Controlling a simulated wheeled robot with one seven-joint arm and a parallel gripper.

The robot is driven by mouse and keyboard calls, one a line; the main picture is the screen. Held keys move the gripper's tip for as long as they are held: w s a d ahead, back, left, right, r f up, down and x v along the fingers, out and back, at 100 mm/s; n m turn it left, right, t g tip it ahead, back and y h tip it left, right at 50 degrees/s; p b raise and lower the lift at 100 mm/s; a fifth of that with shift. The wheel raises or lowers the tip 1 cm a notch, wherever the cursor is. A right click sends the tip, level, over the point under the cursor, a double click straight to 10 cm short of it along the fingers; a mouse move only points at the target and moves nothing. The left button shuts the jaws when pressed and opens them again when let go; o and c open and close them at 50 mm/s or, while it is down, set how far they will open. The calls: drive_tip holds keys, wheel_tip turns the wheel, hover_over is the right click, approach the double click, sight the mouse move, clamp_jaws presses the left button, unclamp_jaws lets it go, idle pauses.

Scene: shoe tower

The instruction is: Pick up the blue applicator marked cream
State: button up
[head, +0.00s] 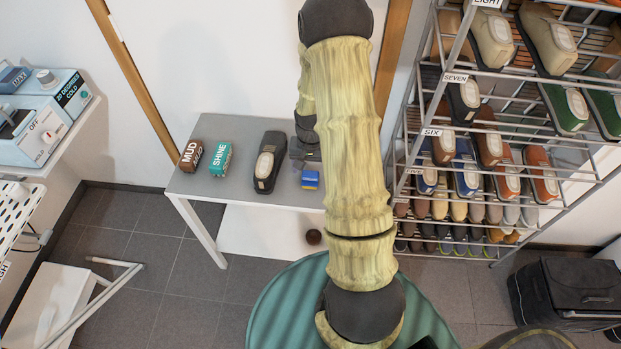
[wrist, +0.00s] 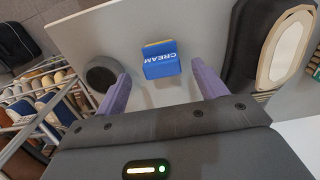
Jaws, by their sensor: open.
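The blue applicator (wrist: 161,62) has white letters reading CREAM and a yellow edge, and it stands on the grey table (wrist: 112,35). In the head view the blue applicator (head: 310,180) is near the table's right part, beside my arm. My gripper (wrist: 159,82) is open, with its two purple fingers apart in the wrist view. The applicator appears between and just beyond the fingertips, and neither finger visibly touches it. In the head view my gripper (head: 304,152) is mostly hidden by my arm.
A dark shoe (head: 267,163) stands left of the applicator and close to the right finger in the wrist view. A round dark object (wrist: 102,74) is near the left finger. The SHINE (head: 221,159) and MUD (head: 191,155) brushes are farther left. A shoe rack (head: 480,130) stands right.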

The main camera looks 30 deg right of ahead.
sight(310, 173)
drive_tip(key=shift+w+f+p, duration=0.2)
drive_tip(key=shift+f+p, duration=0.1)
drive_tip(key=shift+f, duration=2.3)
drive_tip(key=c, duration=1.1)
